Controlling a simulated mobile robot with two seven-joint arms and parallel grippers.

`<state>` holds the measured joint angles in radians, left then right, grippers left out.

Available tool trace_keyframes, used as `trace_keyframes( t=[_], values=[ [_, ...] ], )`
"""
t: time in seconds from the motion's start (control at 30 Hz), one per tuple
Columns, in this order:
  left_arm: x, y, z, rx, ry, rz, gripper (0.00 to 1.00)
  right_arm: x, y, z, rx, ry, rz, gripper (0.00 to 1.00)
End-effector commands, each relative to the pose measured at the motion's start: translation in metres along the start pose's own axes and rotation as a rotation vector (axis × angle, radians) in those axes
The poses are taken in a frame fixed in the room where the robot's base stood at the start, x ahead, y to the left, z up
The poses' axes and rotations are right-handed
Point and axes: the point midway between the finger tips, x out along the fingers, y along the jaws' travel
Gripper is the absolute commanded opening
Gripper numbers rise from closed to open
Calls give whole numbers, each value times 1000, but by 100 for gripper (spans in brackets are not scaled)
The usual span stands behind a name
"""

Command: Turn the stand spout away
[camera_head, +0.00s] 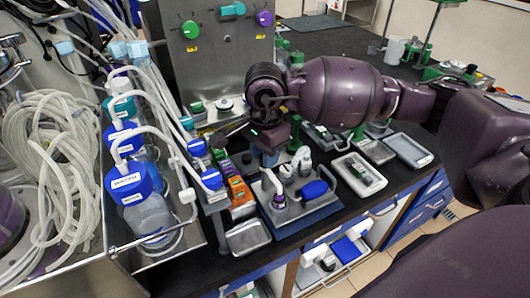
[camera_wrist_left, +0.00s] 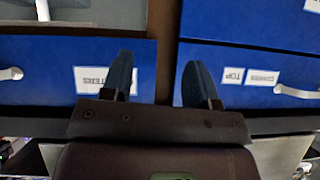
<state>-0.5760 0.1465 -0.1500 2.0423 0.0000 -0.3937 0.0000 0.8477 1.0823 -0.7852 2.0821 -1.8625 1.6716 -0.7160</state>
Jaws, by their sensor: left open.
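My right gripper (camera_head: 266,154) points down above the back left of a blue tray (camera_head: 318,208) on the black bench. My wrist hides its jaws, so I cannot tell whether they hold anything. Small white bent spouts (camera_head: 275,184) and a dark blue cylinder (camera_head: 314,190) are on this tray. To the left, a narrow stand carries blue-capped fittings (camera_head: 212,180) with white tubes. I cannot tell which piece is the stand spout. My left gripper (camera_wrist_left: 158,78) is open and empty in the left wrist view, in front of blue drawers (camera_wrist_left: 270,80).
Blue-capped bottles (camera_head: 128,182) with white tubes stand in a metal tray at left, beside coiled hoses (camera_head: 48,135). Orange and green boxes (camera_head: 238,192) and a grey dish (camera_head: 248,237) sit close to the blue tray. White trays (camera_head: 359,175) lie to its right.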

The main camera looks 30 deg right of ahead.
Motion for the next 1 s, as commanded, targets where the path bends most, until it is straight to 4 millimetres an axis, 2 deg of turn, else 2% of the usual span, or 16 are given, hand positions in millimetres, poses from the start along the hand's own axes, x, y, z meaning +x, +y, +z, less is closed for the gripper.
trace_keyframes(
  t=[0.03, 0.1, 0.13, 0.57, 1.0],
  values=[
    [0, 0, 0, 0, 0, 0, 54, 0, 0, 0, 0, 0, 0, 13],
    [0, 0, 0, 0, 0, 0, 54, 0, 0, 0, 0, 0, 0, 2],
    [0, 0, 0, 0, 0, 0, 54, 0, 0, 0, 0, 0, 0, 0],
    [0, 0, -1, 0, 2, 0, 54, -1, 0, 0, 58, 0, -1, 0],
    [-4, -2, -7, -1, 9, -2, 54, -2, 0, 0, 403, 0, -1, 0]
  ],
)
